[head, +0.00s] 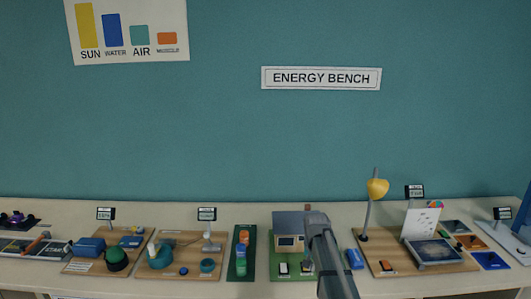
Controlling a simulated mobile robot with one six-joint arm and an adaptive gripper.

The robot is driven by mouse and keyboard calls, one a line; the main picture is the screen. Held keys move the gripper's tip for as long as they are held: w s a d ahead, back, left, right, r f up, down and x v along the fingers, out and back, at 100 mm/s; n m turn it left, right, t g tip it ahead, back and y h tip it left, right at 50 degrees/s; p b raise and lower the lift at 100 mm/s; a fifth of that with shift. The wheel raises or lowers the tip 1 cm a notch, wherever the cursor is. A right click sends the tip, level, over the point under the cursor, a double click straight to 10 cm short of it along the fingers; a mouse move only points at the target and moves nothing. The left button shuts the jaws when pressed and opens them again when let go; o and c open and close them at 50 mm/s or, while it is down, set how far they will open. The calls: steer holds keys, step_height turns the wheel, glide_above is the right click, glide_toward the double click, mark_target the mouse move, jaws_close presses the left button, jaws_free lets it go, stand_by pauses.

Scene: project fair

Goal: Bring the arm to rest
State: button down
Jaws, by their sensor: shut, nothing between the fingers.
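A grey link of my own arm (328,258) rises from the bottom edge, right of centre, and ends in a rounded joint in front of the model house. No gripper fingers can be made out in the head view. The rest of my arm is out of view or hidden behind this link.
A long pale bench (225,214) runs along the teal wall. The model house (290,242) stands beside my arm, partly covered by it. To the right are a blue block (355,259) and a yellow lamp (377,188). Wooden boards (182,238) with devices stand left.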

steer(key=s+n, duration=0.4)
steer(key=s, duration=1.7)
steer(key=shift+d, duration=0.1)
